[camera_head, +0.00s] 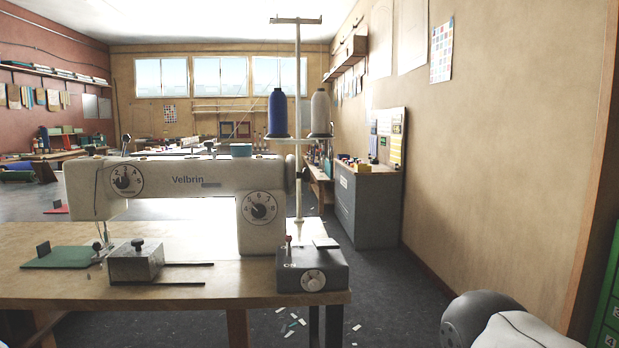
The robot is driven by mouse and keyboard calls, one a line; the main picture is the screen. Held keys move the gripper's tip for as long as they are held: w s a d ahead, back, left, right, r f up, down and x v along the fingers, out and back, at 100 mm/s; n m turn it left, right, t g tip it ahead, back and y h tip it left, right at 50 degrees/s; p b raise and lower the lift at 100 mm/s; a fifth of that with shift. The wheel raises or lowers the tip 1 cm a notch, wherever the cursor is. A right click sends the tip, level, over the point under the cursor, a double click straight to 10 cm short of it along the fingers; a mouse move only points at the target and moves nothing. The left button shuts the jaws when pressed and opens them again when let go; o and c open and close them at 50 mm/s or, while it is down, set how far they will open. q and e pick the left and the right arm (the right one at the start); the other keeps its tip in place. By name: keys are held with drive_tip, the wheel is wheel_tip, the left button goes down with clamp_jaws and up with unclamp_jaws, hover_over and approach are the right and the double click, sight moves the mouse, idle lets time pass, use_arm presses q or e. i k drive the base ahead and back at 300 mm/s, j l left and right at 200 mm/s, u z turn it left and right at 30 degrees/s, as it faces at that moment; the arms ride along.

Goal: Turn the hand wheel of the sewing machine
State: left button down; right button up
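A white sewing machine (210,181) marked "Velbrin" stands on a wooden table (222,292) at the left and middle of the head view. It has two round dials on its front. Neither of my grippers is in view. A grey and white rounded link at the lower right looks like part of my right arm; it is well apart from the machine.
A grey control box (312,271) with a knob sits at the table's right corner. A thread stand (298,80) with a blue spool (277,115) and a pale spool (320,115) rises behind the machine. Floor right of the table is mostly clear. A grey cabinet (368,208) stands along the right wall.

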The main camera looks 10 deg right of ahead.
sight(291, 174)
drive_tip(key=l+u, duration=0.1)
drive_tip(key=l, duration=0.4)
drive_tip(key=k+l+u, duration=0.1)
drive_tip(key=l, duration=0.4)
drive_tip(key=l+u, duration=0.1)
drive_tip(key=l, duration=0.35)
drive_tip(key=i+l+u, duration=0.3)
drive_tip(key=l, duration=0.3)
drive_tip(key=i+l+u, duration=0.35)
drive_tip(key=l, duration=0.3)
drive_tip(key=l+u, duration=0.15)
drive_tip(key=l, duration=0.15)
drive_tip(key=i, duration=0.05)
